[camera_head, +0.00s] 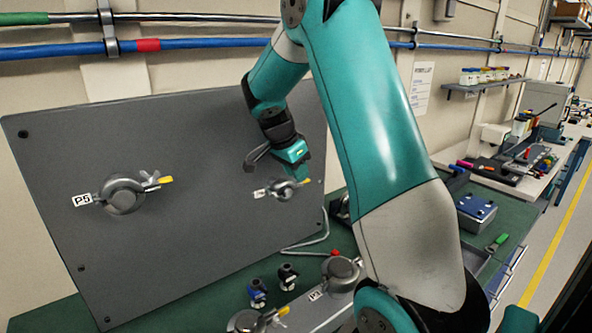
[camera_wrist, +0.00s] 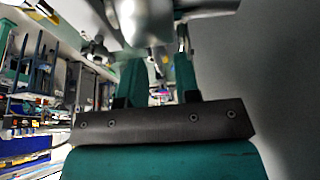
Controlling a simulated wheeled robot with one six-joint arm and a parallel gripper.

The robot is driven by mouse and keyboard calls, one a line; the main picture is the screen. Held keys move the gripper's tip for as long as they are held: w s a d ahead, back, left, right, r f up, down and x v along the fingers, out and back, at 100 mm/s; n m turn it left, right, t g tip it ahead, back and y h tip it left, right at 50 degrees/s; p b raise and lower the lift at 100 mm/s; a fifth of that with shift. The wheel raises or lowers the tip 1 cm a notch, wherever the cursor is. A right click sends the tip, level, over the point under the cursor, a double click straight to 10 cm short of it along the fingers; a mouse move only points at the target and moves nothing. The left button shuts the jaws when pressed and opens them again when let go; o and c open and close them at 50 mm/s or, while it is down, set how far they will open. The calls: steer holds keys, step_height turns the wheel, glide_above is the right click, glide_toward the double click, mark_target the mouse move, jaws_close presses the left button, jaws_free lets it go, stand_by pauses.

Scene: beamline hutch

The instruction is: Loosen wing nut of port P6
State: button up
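The right-hand port (camera_head: 283,189) on the dark upright panel is a small grey round fitting with a clamp. It has a white label (camera_head: 259,193), too small to read surely, and a yellow tag (camera_head: 305,181). My gripper (camera_head: 300,172) is right at this port, and its teal body covers the upper part. The wing nut cannot be made out there in the head view. In the wrist view, blurred silver clamp parts (camera_wrist: 150,20) fill the top, just beyond my fingers (camera_wrist: 158,75). The fingers stand apart with a gap between them. Contact with the wing nut cannot be told.
Port P5 (camera_head: 123,196), with its wing nut (camera_head: 150,178) and yellow tag, is on the left of the panel (camera_head: 190,245). Below are two more clamped fittings (camera_head: 341,272) and two small knobbed parts (camera_head: 288,277) on the green bench. Blue pipe (camera_head: 200,42) runs above.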

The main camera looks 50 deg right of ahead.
steer(key=shift+c, duration=0.4)
jaws_close()
steer(key=shift+n, duration=0.3)
steer(key=n+t+b, duration=0.1)
steer(key=n+b, duration=0.1)
steer(key=n, duration=0.1)
steer(key=shift+s+f+n+t+b, duration=0.1)
steer(key=shift+s+n+t+b, duration=0.05)
steer(key=shift+n+t+b, duration=0.25)
steer(key=n+t+b, duration=0.1)
steer(key=n, duration=0.2)
steer(key=shift+s+n, duration=0.15)
steer(key=shift+n, duration=0.15)
steer(key=n+t, duration=0.1)
steer(key=n, duration=0.1)
steer(key=n+y+b, duration=0.1)
steer(key=n, duration=0.1)
steer(key=shift+s+d+t, duration=0.1)
steer(key=shift+d+t, duration=0.05)
steer(key=shift+t, duration=0.25)
steer(key=shift+s+d+n+t+y, duration=0.15)
steer(key=shift+n+y, duration=0.3)
steer(key=shift+n, duration=0.65)
steer(key=shift+w+a+n+t+y, duration=0.15)
steer(key=shift+n+y, duration=0.3)
steer(key=shift+n, duration=0.65)
steer(key=shift+s, duration=0.1)
